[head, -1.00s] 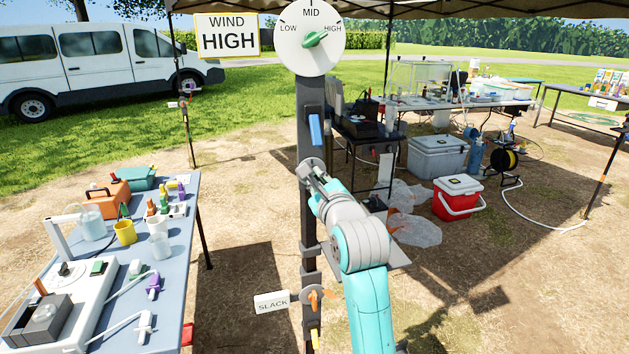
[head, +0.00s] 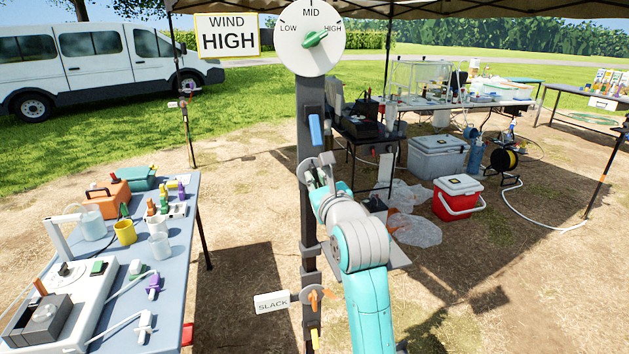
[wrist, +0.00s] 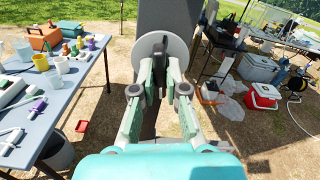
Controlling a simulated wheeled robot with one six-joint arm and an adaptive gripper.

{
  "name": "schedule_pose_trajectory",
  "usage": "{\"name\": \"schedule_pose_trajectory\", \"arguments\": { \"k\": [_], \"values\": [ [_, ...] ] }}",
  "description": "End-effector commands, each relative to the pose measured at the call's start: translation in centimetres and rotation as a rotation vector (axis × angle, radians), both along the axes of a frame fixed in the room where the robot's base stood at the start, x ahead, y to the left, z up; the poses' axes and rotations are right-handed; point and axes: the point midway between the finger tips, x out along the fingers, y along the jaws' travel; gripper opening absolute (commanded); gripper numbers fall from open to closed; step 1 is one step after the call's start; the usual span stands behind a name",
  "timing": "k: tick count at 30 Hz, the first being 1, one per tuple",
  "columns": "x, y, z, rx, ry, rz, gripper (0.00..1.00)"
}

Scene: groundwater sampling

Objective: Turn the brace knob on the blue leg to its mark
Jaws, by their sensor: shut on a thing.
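A dark upright leg (head: 309,230) stands in the middle of the head view, with a blue tab (head: 315,130) on it. Below the tab is a grey round disc (head: 326,160), partly hidden by my gripper (head: 314,178). In the wrist view the disc (wrist: 161,42) faces me, with my gripper (wrist: 160,66) at its front. The fingers are shut on the brace knob, one on each side.
Above, a white dial (head: 297,55) has its green pointer (head: 316,39) toward HIGH; a sign (head: 227,36) reads WIND HIGH. Lower on the leg are an orange knob (head: 314,299) and a SLACK tag (head: 272,301). A cluttered table (head: 180,235) stands left, a red cooler (head: 457,201) right.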

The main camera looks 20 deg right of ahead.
Motion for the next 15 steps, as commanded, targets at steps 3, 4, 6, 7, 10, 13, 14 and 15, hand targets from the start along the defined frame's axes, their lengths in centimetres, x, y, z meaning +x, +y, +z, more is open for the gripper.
{"name": "schedule_pose_trajectory", "arguments": {
  "k": [3, 4, 6, 7, 10, 13, 14, 15],
  "values": [
    [0.01, -0.04, -0.12, -0.001, 0.003, -0.001, 0.0],
    [0.01, -0.04, -0.12, 0.001, 0.003, -0.001, 0.0],
    [0.01, -0.04, -0.12, 0.022, 0.003, -0.001, 0.0],
    [0.01, -0.04, -0.12, 0.036, 0.003, -0.001, 0.0],
    [0.02, -0.04, -0.13, 0.052, 0.003, -0.001, 0.0],
    [0.02, -0.04, -0.13, 0.051, 0.003, -0.001, 0.0],
    [0.02, -0.05, -0.13, 0.053, 0.003, -0.001, 0.0],
    [0.02, -0.08, -0.14, 0.064, 0.003, 0.0, 0.0]
  ]
}}
